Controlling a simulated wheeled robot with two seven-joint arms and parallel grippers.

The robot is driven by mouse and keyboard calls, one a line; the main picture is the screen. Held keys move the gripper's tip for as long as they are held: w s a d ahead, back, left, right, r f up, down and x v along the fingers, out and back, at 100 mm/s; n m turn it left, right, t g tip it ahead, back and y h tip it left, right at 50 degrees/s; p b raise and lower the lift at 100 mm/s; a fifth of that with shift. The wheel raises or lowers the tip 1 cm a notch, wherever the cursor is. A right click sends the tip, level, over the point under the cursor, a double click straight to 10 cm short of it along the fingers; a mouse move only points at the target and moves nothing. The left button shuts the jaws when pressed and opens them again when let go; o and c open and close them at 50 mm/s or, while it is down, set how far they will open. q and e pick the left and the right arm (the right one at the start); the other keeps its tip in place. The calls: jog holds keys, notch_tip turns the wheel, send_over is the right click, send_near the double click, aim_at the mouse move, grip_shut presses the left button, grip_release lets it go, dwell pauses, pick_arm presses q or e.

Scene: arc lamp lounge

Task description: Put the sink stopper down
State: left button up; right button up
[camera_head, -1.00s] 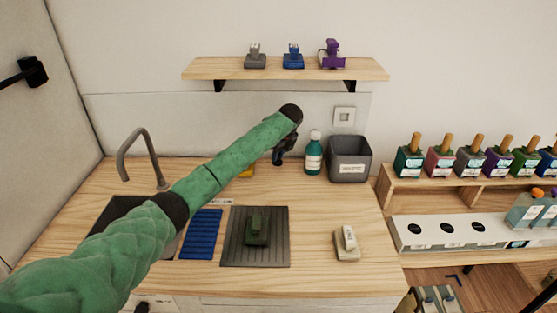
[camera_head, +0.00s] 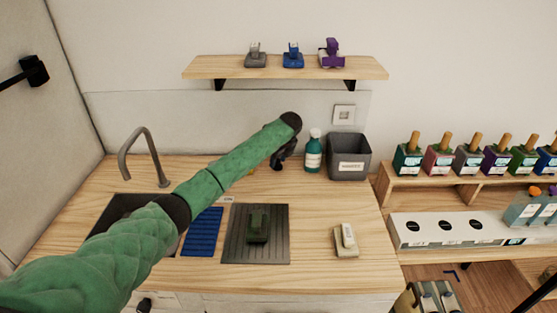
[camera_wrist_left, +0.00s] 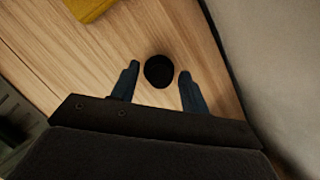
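The sink stopper (camera_wrist_left: 159,71) is a round black disc in the left wrist view, over the wooden counter. My left gripper (camera_head: 277,164) is near the back of the counter, left of the green bottle. In the left wrist view its two fingers stand apart on either side of the stopper, with a strip of wood showing between each finger and the disc. The gripper is open. In the head view the stopper cannot be made out. The dark sink (camera_head: 120,208) is at the left, partly behind my arm. My right gripper is not in view.
The green bottle (camera_head: 313,156) and a grey bin (camera_head: 348,166) stand right of the gripper. A yellow item (camera_wrist_left: 90,8) lies nearby. A blue mat (camera_head: 203,235), a grey ribbed mat (camera_head: 275,250) and a cream item (camera_head: 345,243) are nearer the front.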

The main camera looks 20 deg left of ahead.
pick_arm(q)
jog(key=shift+d+r, duration=0.15)
jog(key=shift+r, duration=0.35)
jog(key=b+v, duration=0.3)
jog(key=v, duration=0.8)
jog(key=shift+b, duration=0.3)
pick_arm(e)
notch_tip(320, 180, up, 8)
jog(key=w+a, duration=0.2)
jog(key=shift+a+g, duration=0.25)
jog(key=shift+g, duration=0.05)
pick_arm(q)
jog(key=shift+s, duration=0.1)
